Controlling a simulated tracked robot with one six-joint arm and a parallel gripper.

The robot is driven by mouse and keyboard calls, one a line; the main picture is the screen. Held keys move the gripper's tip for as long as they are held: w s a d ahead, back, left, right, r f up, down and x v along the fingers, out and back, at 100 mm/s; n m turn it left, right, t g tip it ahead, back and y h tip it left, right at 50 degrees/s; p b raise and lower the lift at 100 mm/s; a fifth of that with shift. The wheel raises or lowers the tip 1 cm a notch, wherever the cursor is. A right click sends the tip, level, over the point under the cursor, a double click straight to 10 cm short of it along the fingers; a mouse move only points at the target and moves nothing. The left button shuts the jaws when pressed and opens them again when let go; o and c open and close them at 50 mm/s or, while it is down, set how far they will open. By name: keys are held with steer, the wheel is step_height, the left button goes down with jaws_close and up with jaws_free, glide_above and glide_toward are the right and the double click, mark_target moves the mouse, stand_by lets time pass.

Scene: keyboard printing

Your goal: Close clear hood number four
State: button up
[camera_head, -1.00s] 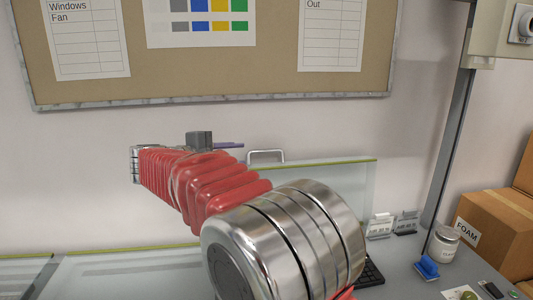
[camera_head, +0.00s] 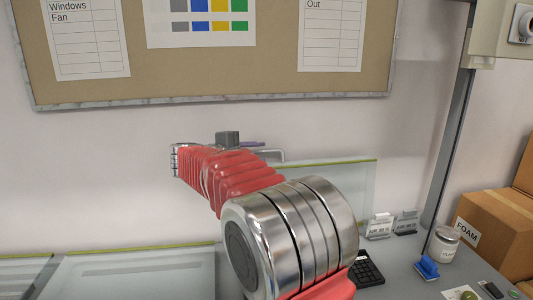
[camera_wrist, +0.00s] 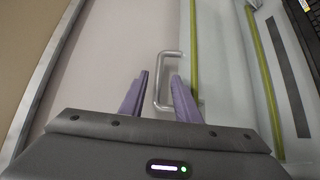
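A clear hood (camera_head: 345,190) with a yellow-green top edge stands raised behind my arm in the head view. Its pale U-shaped handle (camera_head: 276,153) shows at the upper edge, partly hidden by my arm. In the wrist view the handle (camera_wrist: 158,85) lies in line with the gap between the purple fingertips of my gripper (camera_wrist: 159,78). My gripper is open; I cannot tell whether either finger touches the handle. In the head view a purple finger (camera_head: 250,144) is beside the handle. No hood number is readable.
A lowered clear hood (camera_head: 135,275) lies at the lower left. A dark keypad (camera_head: 367,269), a white jar (camera_head: 444,243) and a blue brush-like item (camera_head: 427,267) are on the right bench. A grey post (camera_head: 452,130) and cardboard boxes (camera_head: 497,222) stand farther right.

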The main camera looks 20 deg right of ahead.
mark_target(267, 152)
steer(key=shift+x, duration=2.25)
steer(key=shift+c, duration=0.5)
jaws_close()
steer(key=shift+f, duration=0.1)
